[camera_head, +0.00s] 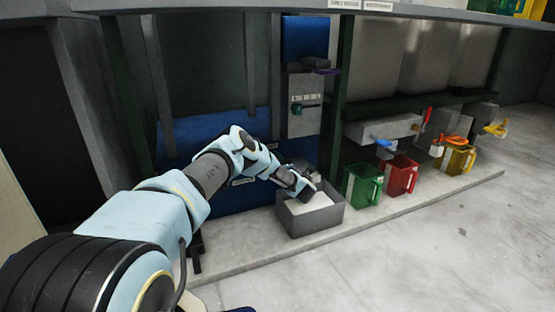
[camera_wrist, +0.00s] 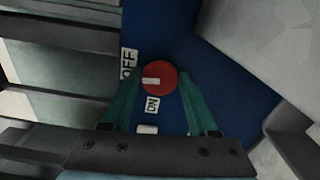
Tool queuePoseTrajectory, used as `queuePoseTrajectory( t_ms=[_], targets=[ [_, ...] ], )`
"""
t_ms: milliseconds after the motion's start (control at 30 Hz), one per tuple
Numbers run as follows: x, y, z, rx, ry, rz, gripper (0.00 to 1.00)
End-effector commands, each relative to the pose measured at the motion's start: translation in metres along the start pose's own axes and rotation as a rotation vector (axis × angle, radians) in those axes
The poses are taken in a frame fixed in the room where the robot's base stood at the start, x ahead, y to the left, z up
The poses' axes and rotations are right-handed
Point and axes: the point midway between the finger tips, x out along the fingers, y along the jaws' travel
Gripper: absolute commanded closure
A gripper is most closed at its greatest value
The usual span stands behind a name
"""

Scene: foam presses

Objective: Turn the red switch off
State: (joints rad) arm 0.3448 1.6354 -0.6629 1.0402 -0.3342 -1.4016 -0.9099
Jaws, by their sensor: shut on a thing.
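The red switch (camera_wrist: 160,79) is a round knob on a blue panel in the wrist view. Its white mark points to the left in that view. The OFF label (camera_wrist: 128,63) is left of the knob, and the ON label (camera_wrist: 152,104) is just below it. My gripper (camera_wrist: 159,76) has its green fingers on either side of the knob and is shut on it. In the head view my gripper (camera_head: 305,188) is low, above a grey bin, and the red switch is hidden there.
The grey bin (camera_head: 312,222) with pale contents stands below my gripper. To its right are green (camera_head: 362,188), red (camera_head: 400,176) and yellow (camera_head: 458,160) containers under taps. A grey box with a teal knob (camera_head: 298,111) is above. The floor at right is clear.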

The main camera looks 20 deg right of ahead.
Motion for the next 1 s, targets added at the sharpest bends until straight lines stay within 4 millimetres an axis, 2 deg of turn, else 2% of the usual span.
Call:
queuePoseTrajectory(
  t_ms=[300, 800, 833, 1000],
  targets=[
    [-0.0003, -0.0008, -0.0007, 0.105, 0.002, 0.000, 0.96],
    [-0.0004, -0.0017, -0.0009, 0.121, 0.002, -0.001, 0.96],
    [-0.0004, -0.0017, -0.0008, 0.121, 0.002, -0.001, 0.38],
    [-0.0003, -0.0014, -0.0006, 0.120, 0.001, -0.001, 0.19]
  ],
)
